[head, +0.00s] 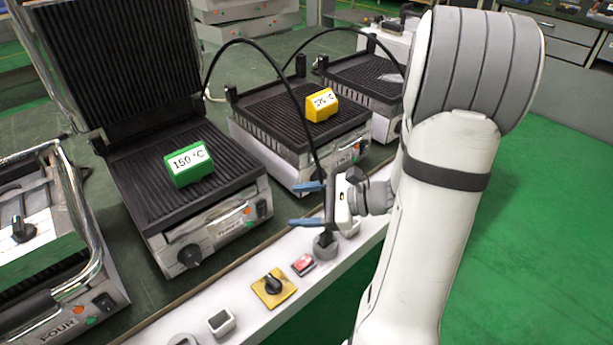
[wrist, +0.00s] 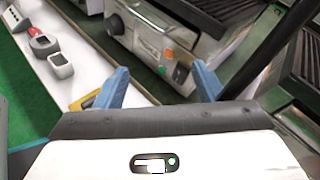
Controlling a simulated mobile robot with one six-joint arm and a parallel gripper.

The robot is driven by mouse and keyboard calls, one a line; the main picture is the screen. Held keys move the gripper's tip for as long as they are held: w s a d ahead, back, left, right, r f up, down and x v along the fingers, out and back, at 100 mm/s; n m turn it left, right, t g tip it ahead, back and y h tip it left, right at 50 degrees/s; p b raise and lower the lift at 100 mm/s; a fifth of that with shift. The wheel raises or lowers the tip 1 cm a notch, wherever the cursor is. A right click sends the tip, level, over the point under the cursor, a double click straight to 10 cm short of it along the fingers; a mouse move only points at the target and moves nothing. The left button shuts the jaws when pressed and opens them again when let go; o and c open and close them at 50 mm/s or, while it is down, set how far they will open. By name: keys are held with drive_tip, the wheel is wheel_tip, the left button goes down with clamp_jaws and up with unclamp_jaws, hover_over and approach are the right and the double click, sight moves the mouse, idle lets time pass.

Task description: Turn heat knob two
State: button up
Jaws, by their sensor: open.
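Grill two (head: 345,158) stands in the middle of the row with a yellow temperature block (head: 321,104) on its ribbed plate. Its front label is partly visible.
Grill three (head: 225,225), with a green 150 °C block (head: 188,164) and a black knob (head: 190,256), stands left of grill two. A white ledge holds a black knob on a yellow plate (head: 262,297) and a red switch (head: 303,264). A black cable arcs above. Grill four (head: 62,325) is far left.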

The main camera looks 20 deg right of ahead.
drive_tip(key=w+d+f+m+t+h+b, duration=0.3)
drive_tip(key=d+f+m+t, duration=0.35)
drive_tip(key=d, duration=0.25)
drive_tip(key=m+t+h+b, duration=0.2)
drive_tip(key=m+t+h, duration=0.1)
drive_tip(key=m, duration=0.2)
approach(321, 178)
drive_tip(key=shift+s+d+f, duration=0.85)
drive_tip(key=shift+s+f, duration=0.1)
drive_tip(key=shift+s, duration=0.1)
drive_tip(key=shift+w+d, duration=0.1)
drive_tip(key=shift+w, duration=0.15)
drive_tip(key=b+x, duration=0.1)
drive_tip(key=x, duration=1)
drive_tip(key=shift+w+f, duration=0.1)
drive_tip(key=shift+w, duration=0.15)
drive_tip(key=shift+c, duration=0.2)
